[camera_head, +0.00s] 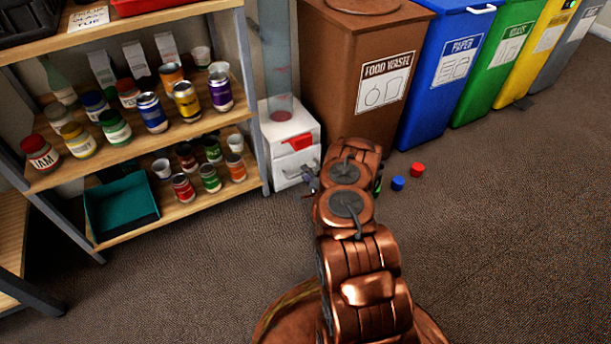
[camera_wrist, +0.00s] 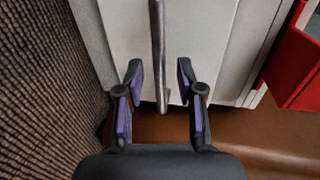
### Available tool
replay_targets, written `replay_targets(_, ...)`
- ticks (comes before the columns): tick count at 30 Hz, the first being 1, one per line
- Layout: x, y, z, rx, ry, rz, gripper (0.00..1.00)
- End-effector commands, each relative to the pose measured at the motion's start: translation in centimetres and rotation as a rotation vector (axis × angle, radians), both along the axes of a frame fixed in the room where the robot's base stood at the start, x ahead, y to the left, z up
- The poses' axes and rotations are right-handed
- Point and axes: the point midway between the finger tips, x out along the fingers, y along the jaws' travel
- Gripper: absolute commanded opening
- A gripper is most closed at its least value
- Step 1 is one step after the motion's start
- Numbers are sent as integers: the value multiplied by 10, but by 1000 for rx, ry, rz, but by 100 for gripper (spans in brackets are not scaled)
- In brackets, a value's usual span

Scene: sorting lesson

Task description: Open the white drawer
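The white drawer (camera_head: 293,167) is the lower part of a small white cabinet standing on the floor between the shelf and the brown bin. It looks closed. Its pale front (camera_wrist: 125,35) fills the upper middle of the wrist view. A metal bar handle (camera_wrist: 158,50) runs down that front. My gripper (camera_wrist: 160,78) is open, with its two dark, purple-padded fingers on either side of the handle's lower part. A gap shows between the handle and each finger. In the head view my gripper is small beside the drawer front, partly hidden by my arm.
A red part (camera_head: 299,141) sits on the cabinet above the drawer. A shelf (camera_head: 150,204) with jars, cans and cups stands left. The brown food waste bin (camera_head: 335,60) and other bins stand right. Blue (camera_head: 398,183) and red (camera_head: 417,169) caps lie on the open carpet.

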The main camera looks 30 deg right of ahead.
Motion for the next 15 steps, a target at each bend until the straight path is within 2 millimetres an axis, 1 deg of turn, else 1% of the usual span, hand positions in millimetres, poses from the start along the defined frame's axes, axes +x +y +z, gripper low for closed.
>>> replay_targets(1, 5, 0, -3, -3, -2, 1, 37)
replay_targets(5, 13, -2, -3, -2, -2, 0, 37)
replay_targets(14, 14, -3, -3, -1, 1, -3, 37)
replay_targets(15, 14, -3, -3, -1, 1, -3, 34)
